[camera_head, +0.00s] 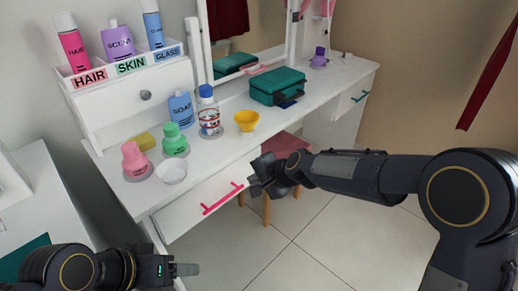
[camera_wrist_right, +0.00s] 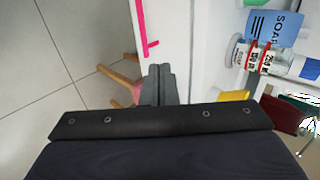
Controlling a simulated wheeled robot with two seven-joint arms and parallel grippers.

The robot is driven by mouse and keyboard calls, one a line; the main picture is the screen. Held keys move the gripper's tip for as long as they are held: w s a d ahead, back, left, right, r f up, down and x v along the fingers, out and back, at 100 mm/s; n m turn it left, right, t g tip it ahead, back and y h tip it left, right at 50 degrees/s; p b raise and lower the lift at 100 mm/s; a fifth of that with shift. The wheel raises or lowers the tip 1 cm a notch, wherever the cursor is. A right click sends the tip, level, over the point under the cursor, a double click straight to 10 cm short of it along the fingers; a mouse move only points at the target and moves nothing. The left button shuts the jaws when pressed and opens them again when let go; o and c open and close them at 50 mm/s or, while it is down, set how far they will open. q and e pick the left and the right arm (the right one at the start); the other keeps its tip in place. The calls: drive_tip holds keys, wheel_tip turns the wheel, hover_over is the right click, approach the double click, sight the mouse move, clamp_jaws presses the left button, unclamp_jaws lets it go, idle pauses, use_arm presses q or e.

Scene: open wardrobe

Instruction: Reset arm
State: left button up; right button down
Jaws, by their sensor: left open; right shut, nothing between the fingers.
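My right gripper (camera_head: 258,182) is in front of the white vanity table (camera_head: 112,172), near the drawer with the pink handle (camera_head: 222,199). Its fingers are shut and empty, and they also show in the right wrist view (camera_wrist_right: 160,84). In that view the pink handle (camera_wrist_right: 143,30) lies just beyond the fingertips, and I see no grip on it. My left gripper (camera_head: 187,269) is low at the bottom left, open, with nothing visible in it. Part of it is hard to make out.
On the tabletop stand a pink bottle (camera_head: 134,160), a green bottle (camera_head: 174,140), a blue soap bottle (camera_head: 181,107), a yellow bowl (camera_head: 246,121) and a green case (camera_head: 277,87). A red-topped stool (camera_head: 284,146) stands beneath. The tiled floor (camera_head: 310,245) in front is clear.

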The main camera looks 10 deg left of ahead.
drive_tip(key=s+d+r+n, duration=0.1)
drive_tip(key=s+d+r, duration=0.4)
drive_tip(key=d, duration=0.5)
drive_tip(key=s+d+r+n, duration=0.2)
drive_tip(key=s+d+r, duration=0.3)
drive_tip(key=d, duration=0.5)
drive_tip(key=s+d+f+n+h, duration=0.1)
drive_tip(key=s+d, duration=0.2)
drive_tip(key=s, duration=0.4)
drive_tip(key=s+d+f+n+h+p, duration=0.1)
drive_tip(key=s+d+f+h, duration=0.1)
drive_tip(key=s+d, duration=0.35)
drive_tip(key=s+d+f+n+h, duration=0.1)
drive_tip(key=s+d, duration=0.1)
drive_tip(key=s, duration=0.6)
wheel_tip(320, 180, up, 15)
drive_tip(key=p, duration=1.5)
drive_tip(key=shift+w+a+f, duration=0.2)
drive_tip(key=shift+a, duration=0.05)
